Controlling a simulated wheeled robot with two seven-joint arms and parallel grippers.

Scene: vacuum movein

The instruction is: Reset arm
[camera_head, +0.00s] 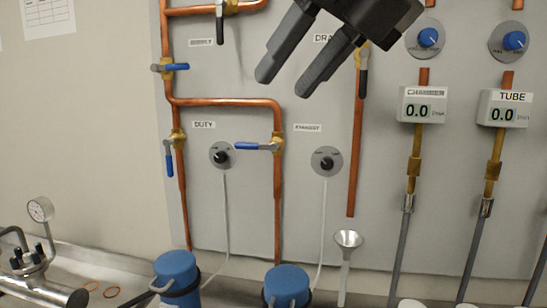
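My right gripper (287,80) comes in from the top of the head view, with its two dark fingers pointing down and to the left. The fingers are apart, with a clear gap and nothing between them. It hangs in front of the grey panel (240,75) and hides part of the DRAIN label and pipework behind it. I cannot tell how far it is from the panel. My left gripper is not in view.
Copper pipes (225,102) with blue-handled valves run over the panel. Two gauges (420,105) (504,108) read 0.0 at the right.

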